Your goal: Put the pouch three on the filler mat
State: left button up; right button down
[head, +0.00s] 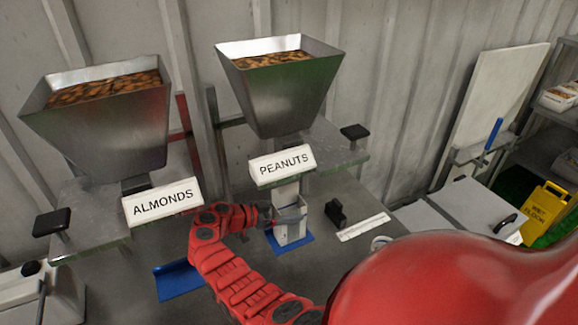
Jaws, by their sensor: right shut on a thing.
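The pouch (291,232), a pale grey-white upright packet, stands under the peanuts hopper at the middle of the head view. A blue mat (303,241) lies under it on the grey table. The pouch appears to be on or just above this mat; I cannot tell if it touches. My right gripper (289,213) reaches in from the left side of the pouch and is shut on its upper part. A second blue mat (178,281) lies bare near the almonds hopper, left of my arm. My left gripper is not in view.
The steel peanuts hopper (278,88) and almonds hopper (103,125) hang over the table, with label signs in front. A black object (335,212) and a white strip (363,227) lie right of the pouch. A yellow sign (546,212) stands far right.

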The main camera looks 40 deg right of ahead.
jog(key=shift+c, duration=1.8)
grip_release()
jog(key=shift+f, duration=0.1)
jog(key=o, duration=0.4)
jog(key=shift+c, duration=0.2)
jog(key=shift+r, duration=0.2)
jog(key=b+v, duration=0.1)
jog(key=v, duration=0.1)
jog(key=b+v, duration=0.1)
jog(key=v, duration=0.1)
jog(key=b+v, duration=0.1)
jog(key=v, duration=0.1)
jog(key=shift+w+a+f+b, duration=0.15)
jog(key=shift+a+f+b, duration=0.05)
jog(key=shift+f+b, duration=0.1)
jog(key=b, duration=0.1)
send_near(276, 213)
jog(key=d, duration=0.2)
jog(key=shift+s+d+f, duration=0.15)
jog(key=shift+s+f, duration=0.15)
jog(key=shift+s, duration=0.1)
jog(key=shift+f, duration=0.1)
